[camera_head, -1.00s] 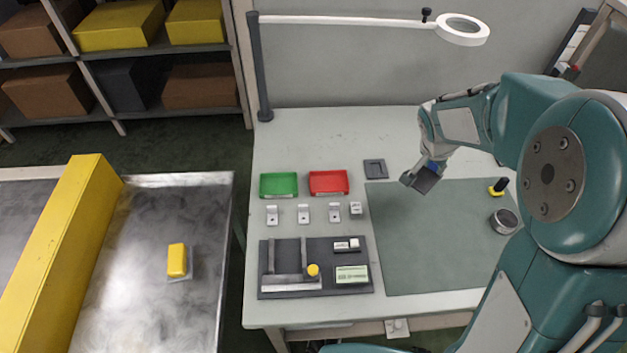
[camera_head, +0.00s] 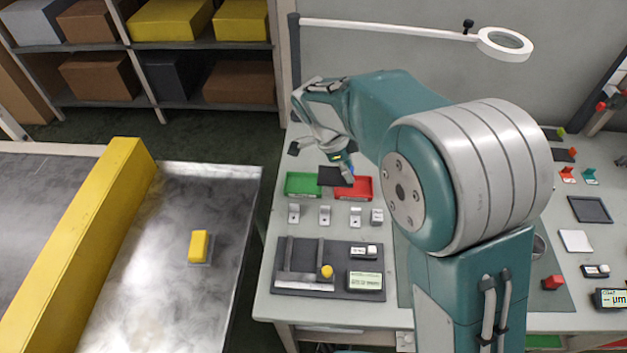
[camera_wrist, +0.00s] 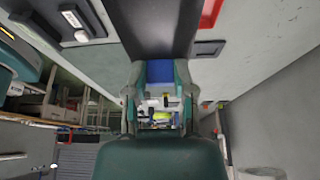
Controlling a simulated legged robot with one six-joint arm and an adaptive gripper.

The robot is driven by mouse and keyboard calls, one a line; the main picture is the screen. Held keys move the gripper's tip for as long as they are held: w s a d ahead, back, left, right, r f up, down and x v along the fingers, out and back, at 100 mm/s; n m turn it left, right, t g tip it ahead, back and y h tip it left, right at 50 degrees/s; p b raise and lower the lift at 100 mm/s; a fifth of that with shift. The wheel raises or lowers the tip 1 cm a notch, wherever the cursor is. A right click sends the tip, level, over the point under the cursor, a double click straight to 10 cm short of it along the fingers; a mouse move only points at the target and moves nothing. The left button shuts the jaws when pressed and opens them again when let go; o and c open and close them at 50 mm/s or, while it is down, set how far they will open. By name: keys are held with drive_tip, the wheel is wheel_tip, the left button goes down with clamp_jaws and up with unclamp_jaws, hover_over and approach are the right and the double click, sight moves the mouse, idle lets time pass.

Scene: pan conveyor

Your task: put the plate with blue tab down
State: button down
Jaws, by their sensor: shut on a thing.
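My gripper (camera_head: 342,160) is shut on a dark flat plate with a blue tab. In the head view the plate (camera_head: 334,177) appears over the inner ends of the green tray (camera_head: 302,190) and red tray (camera_head: 366,186), apparently held above the table. In the wrist view the plate (camera_wrist: 152,28) extends beyond my gripper (camera_wrist: 157,88), with its blue tab (camera_wrist: 160,71) between the fingers.
A dark square pad (camera_wrist: 208,49) lies beside the red tray in the wrist view. Several small metal brackets (camera_head: 325,215) stand in front of the trays. A dark fixture board (camera_head: 300,291) is nearer. A yellow block (camera_head: 198,244) sits on the metal surface at left.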

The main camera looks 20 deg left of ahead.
sight(332, 167)
drive_tip(key=a, duration=0.1)
drive_tip(key=a+f, duration=0.1)
drive_tip(key=a, duration=0.1)
drive_tip(key=w+a+f, duration=0.1)
drive_tip(key=shift+a, duration=0.15)
drive_tip(key=a+f, duration=0.2)
drive_tip(key=w+a+f, duration=0.1)
drive_tip(key=a+f, duration=0.1)
drive_tip(key=f, duration=0.1)
drive_tip(key=shift+w+a, duration=0.2)
drive_tip(key=shift+a, duration=0.1)
drive_tip(key=shift+w+f, duration=0.1)
drive_tip(key=shift+f, duration=1.45)
drive_tip(key=shift+a+f, duration=0.15)
drive_tip(key=shift+f, duration=0.25)
drive_tip(key=shift+a, duration=0.2)
drive_tip(key=c, duration=0.7)
unclamp_jaws()
drive_tip(key=shift+d, duration=0.15)
drive_tip(key=shift+r, duration=0.1)
drive_tip(key=v, duration=1.2)
